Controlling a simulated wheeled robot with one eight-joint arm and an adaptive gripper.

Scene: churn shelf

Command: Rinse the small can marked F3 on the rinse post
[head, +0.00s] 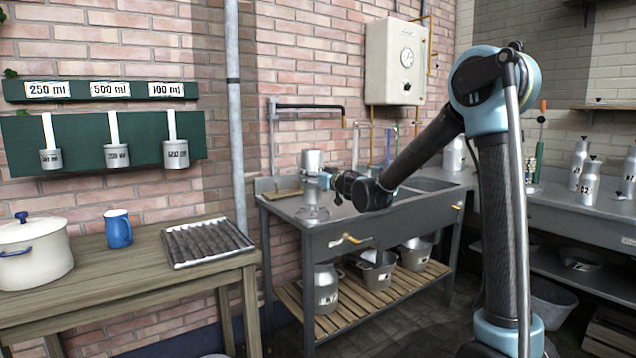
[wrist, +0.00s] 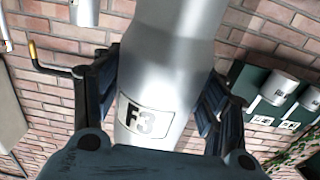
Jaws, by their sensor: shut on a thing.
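The small can marked F3 (wrist: 158,70) is silver metal, and its label faces the wrist camera. My gripper (head: 326,180) is shut on it, with one finger on each side in the wrist view (wrist: 155,95). In the head view the can (head: 312,160) is held over the left part of the sink bench. Its label reads upright while the wall behind appears upside down, so the can looks inverted. Below it, a round, pale metal fitting (head: 312,213), apparently the rinse post, sits on the bench. I cannot tell whether the can touches it.
A dark wall pipe (head: 308,106) runs behind the can. The sink basin (head: 432,184) is to the right. A wooden table (head: 120,264) at left bears a white pot (head: 35,252), blue mug (head: 118,228) and ribbed tray (head: 205,241). Several cans stand on the right bench.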

